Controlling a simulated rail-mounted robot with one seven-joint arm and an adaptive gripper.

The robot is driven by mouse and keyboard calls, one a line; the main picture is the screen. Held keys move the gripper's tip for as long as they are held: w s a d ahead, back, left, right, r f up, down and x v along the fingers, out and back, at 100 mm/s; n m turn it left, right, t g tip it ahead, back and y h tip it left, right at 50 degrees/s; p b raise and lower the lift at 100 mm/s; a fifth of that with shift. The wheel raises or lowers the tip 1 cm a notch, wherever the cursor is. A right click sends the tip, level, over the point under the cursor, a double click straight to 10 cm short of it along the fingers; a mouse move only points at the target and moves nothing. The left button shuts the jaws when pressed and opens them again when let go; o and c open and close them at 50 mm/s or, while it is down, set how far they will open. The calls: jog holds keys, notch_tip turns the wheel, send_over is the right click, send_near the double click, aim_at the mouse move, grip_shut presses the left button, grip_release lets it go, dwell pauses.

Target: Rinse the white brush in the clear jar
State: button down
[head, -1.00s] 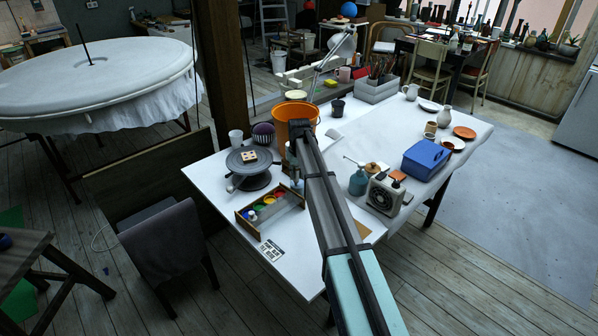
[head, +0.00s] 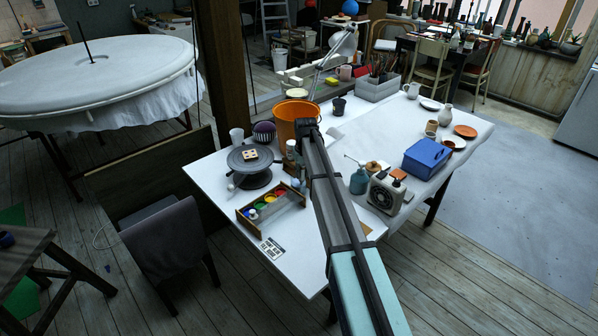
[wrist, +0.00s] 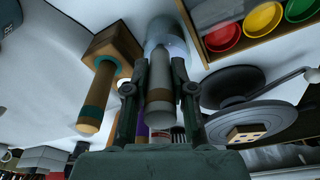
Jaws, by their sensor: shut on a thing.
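My gripper (wrist: 159,90) is shut on the white brush (wrist: 158,108), a pale rod with a brown band, in the middle of the wrist view. The brush's far end overlaps the clear jar (wrist: 178,40), a pale glassy shape at the top centre. I cannot tell whether that end is inside the jar or in front of it. In the head view, my arm hides most of the gripper, brush and jar, between the orange bucket and the paint tray.
A wooden block (wrist: 118,36) with a tan-handled tool (wrist: 91,112) stands left of the jar. The paint tray (head: 250,225) and grey turntable (head: 237,161) are close by. The orange bucket (head: 290,120) is behind; a blue spray bottle (head: 358,182) and fan box (head: 385,196) stand right.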

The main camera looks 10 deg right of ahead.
jog(key=shift+w+a, duration=0.35)
jog(key=shift+w, duration=0.1)
jog(key=shift+r+p, duration=1.45)
jog(key=shift+r, duration=1.85)
jog(key=shift+r, duration=0.1)
jog(key=shift+r+p, duration=0.65)
jog(key=shift+r, duration=0.8)
